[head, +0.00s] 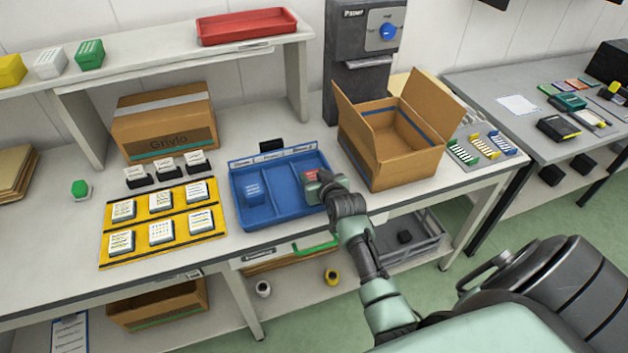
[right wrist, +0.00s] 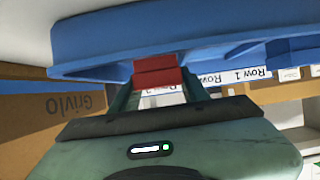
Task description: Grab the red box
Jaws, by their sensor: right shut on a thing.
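The red box (head: 311,175) is small and sits at the right compartment of the blue divided tray (head: 268,209), partly hidden by my gripper in the head view. My right gripper (head: 318,184) is at that compartment and is shut on the red box. In the right wrist view the red box (right wrist: 158,78) is between the two fingers of my right gripper (right wrist: 160,92), close to the blue tray (right wrist: 230,30). I cannot tell whether the box touches the tray floor. My left gripper is not in view.
A blue box (head: 253,192) stands in the tray's left compartment; the middle one looks empty. A yellow mat (head: 150,218) with several white-topped boxes lies to the left. An open cardboard box (head: 393,140) stands right of the tray. A red tray (head: 246,27) is on the shelf above.

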